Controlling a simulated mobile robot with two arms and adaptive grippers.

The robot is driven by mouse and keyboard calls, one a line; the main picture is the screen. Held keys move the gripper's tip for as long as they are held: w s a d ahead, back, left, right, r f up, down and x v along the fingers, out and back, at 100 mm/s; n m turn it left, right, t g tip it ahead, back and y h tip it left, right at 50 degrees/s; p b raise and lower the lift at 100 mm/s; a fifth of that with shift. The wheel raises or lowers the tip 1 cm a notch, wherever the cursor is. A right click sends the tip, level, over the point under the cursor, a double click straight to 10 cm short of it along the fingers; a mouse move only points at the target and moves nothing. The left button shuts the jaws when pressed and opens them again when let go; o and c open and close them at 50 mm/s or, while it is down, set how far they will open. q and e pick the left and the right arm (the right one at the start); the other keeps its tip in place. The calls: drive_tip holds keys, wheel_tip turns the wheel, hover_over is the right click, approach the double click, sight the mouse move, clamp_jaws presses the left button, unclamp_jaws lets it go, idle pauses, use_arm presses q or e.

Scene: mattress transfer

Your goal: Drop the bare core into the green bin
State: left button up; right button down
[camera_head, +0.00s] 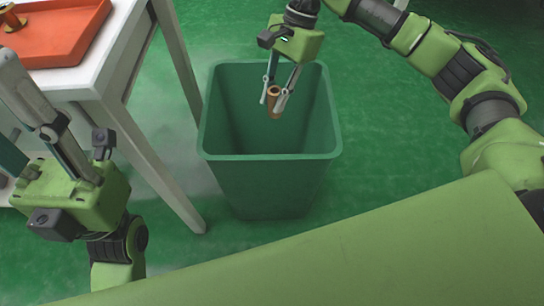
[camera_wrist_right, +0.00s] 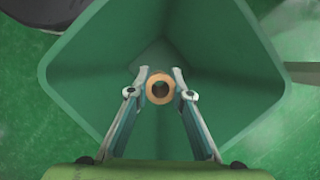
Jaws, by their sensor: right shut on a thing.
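The bare core is a small brown tube (camera_head: 273,101), held by my right gripper (camera_head: 275,95), whose fingers are shut on it. In the head view the core hangs over the opening of the green bin (camera_head: 270,155). In the right wrist view the core (camera_wrist_right: 160,88) shows end-on as a ring between the two fingertips (camera_wrist_right: 160,84), with the bin's walls (camera_wrist_right: 85,85) around it. My left gripper (camera_head: 50,128) is at the left of the head view beside the table; its fingers point up-left, and their opening is hard to judge.
A white table (camera_head: 125,50) stands left of the bin, one leg close to the bin's left side. An orange tray (camera_head: 60,35) lies on it, with a gold-coloured object (camera_head: 10,18) at the far left. Green floor (camera_head: 420,130) is free to the right of the bin.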

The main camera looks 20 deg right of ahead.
drive_tip(key=shift+f, duration=0.2)
drive_tip(key=c, duration=1.8)
unclamp_jaws()
drive_tip(key=shift+o, duration=0.2)
drive_tip(key=v, duration=1.2)
